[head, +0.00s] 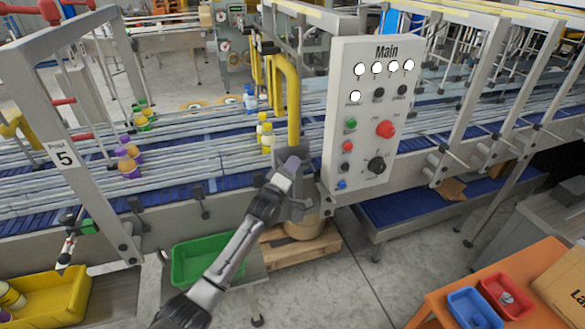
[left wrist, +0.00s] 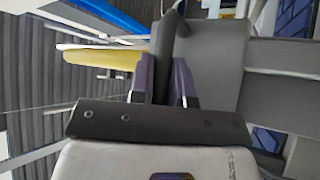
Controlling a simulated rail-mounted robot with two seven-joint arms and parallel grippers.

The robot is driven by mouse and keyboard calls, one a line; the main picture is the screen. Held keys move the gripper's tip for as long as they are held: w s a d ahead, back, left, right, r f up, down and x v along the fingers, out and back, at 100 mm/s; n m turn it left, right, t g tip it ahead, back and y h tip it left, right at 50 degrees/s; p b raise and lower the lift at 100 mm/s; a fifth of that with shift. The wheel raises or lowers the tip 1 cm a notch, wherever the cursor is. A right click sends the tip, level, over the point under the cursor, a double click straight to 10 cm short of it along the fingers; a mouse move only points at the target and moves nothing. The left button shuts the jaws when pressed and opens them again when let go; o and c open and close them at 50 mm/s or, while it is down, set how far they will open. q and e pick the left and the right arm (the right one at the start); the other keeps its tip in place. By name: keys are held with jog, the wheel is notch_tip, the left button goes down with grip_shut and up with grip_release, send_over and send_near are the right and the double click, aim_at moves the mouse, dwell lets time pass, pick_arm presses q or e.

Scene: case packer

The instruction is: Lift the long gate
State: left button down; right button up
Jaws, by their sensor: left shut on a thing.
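My left gripper (head: 293,168) reaches up to the near side of the conveyor, just left of the Main panel. In the left wrist view its two purple fingers (left wrist: 164,82) are on either side of a dark grey part (left wrist: 172,40) and shut on it. A thick yellow bent bar (head: 291,100) stands above the gripper in the head view, with more yellow posts behind it. I cannot tell for certain which piece is the long gate, or whether the grey part belongs to it. My right gripper is not in view.
The Main control panel (head: 372,115) stands close to the gripper's right. Yellow bottles (head: 266,136) and purple bottles (head: 129,158) stand on the conveyor. A green bin (head: 190,262) is below the arm, beside a wooden pallet (head: 315,248). An orange table (head: 440,303) is at lower right.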

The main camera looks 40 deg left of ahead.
pick_arm(q)
jog(key=shift+r, duration=0.7)
jog(key=c, duration=1.3)
grip_release()
jog(key=shift+d, duration=0.1)
jog(key=shift+o, duration=1)
jog(key=shift+f, duration=0.25)
jog(key=shift+s+f, duration=0.1)
jog(key=shift+s, duration=0.05)
jog(key=b+v, duration=0.2)
jog(key=v, duration=1.1)
jog(key=shift+s, duration=0.2)
